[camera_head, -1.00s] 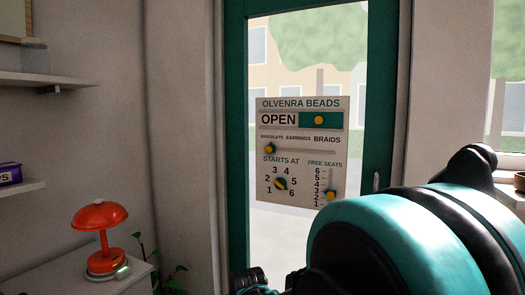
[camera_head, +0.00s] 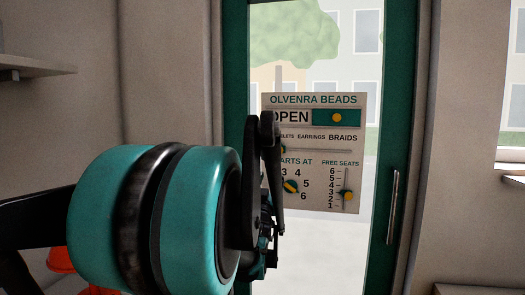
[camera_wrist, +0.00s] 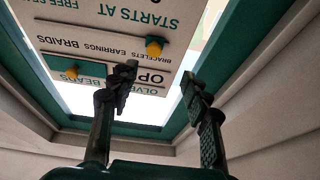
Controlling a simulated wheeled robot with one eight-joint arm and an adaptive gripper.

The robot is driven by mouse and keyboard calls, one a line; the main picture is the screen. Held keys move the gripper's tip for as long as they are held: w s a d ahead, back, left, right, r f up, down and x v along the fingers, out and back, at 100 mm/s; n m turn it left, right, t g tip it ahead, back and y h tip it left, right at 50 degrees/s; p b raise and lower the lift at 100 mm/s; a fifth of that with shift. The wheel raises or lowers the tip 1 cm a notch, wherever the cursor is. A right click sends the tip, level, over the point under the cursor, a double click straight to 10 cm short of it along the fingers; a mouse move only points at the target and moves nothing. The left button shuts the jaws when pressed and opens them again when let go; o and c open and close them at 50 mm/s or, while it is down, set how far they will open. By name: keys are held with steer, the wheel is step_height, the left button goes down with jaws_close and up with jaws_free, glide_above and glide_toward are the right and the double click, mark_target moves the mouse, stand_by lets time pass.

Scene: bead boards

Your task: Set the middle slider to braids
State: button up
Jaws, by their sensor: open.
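The sign board (camera_head: 357,100), headed OLVENRA BEADS, hangs on the glass door. Its middle slider has a yellow knob (camera_head: 283,150) at the left end, under BRACELETS and partly hidden behind my gripper (camera_head: 266,122). BRAIDS is at the slider's right end, and that stretch of slot is clear. In the wrist view the sign is upside down; the middle slider's knob (camera_wrist: 154,46) lies beyond the open fingers of my gripper (camera_wrist: 158,82), with nothing between them. The fingers appear apart from the knob.
The OPEN slider (camera_head: 337,117) is above, its knob near the middle of its plate. Below are the STARTS AT dial (camera_head: 291,186) and the FREE SEATS slider (camera_head: 347,195). The door handle (camera_head: 392,208) is to the right. A red lamp (camera_head: 60,260) is mostly hidden behind my arm.

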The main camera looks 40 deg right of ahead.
mark_target(279, 151)
steer(key=shift+h, duration=0.4)
steer(key=x, duration=1.8)
steer(key=shift+s+r, duration=0.4)
steer(key=shift+s, duration=0.05)
jaws_close()
